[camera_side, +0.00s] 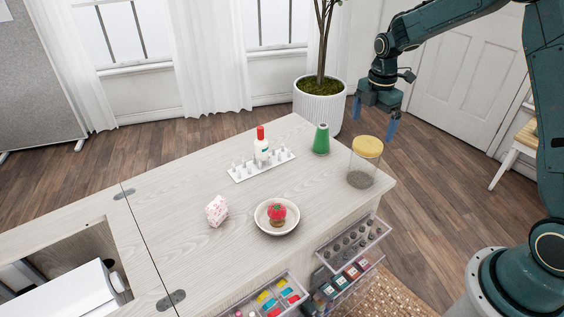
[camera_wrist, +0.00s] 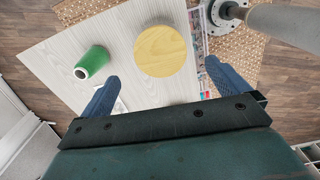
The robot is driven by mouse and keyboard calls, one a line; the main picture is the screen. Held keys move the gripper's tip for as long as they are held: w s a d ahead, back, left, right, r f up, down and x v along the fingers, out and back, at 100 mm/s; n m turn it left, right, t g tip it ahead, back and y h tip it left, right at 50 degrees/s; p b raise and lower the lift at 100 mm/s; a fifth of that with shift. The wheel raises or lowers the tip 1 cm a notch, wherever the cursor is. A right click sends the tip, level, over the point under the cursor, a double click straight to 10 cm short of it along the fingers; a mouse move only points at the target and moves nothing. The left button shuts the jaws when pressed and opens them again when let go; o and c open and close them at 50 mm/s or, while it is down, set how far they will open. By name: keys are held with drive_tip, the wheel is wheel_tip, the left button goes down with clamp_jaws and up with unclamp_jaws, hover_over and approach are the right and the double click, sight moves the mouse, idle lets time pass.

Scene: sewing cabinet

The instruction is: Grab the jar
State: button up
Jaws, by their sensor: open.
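The jar (camera_side: 362,166) is clear with a yellow lid and dark grey contents at the bottom. It stands upright near the right corner of the pale wooden cabinet top (camera_side: 240,203). In the wrist view I look down on its round lid (camera_wrist: 160,51), which lies just beyond and between my fingers. My gripper (camera_side: 374,125) has two blue fingers spread apart with nothing between them. In the side view it hangs above and behind the jar, apart from it. In the wrist view my gripper (camera_wrist: 160,78) shows both fingertips, one on either side of the lid.
A green thread cone (camera_side: 321,140) stands left of the jar. Farther left are a white pegged rack (camera_side: 240,174) with a red-capped bottle (camera_side: 261,143), a bowl (camera_side: 262,226) with a red pincushion, and a pink-white block (camera_side: 216,211). Open clear drawers (camera_side: 352,243) stick out in front.

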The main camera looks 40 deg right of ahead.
sight(368, 143)
drive_tip(key=shift+f, duration=2.55)
drive_tip(key=shift+f, duration=2.6)
drive_tip(key=c, duration=1.6)
drive_tip(key=shift+r, duration=0.2)
wheel_tip(368, 143, up, 20)
drive_tip(key=shift+f, duration=0.15)
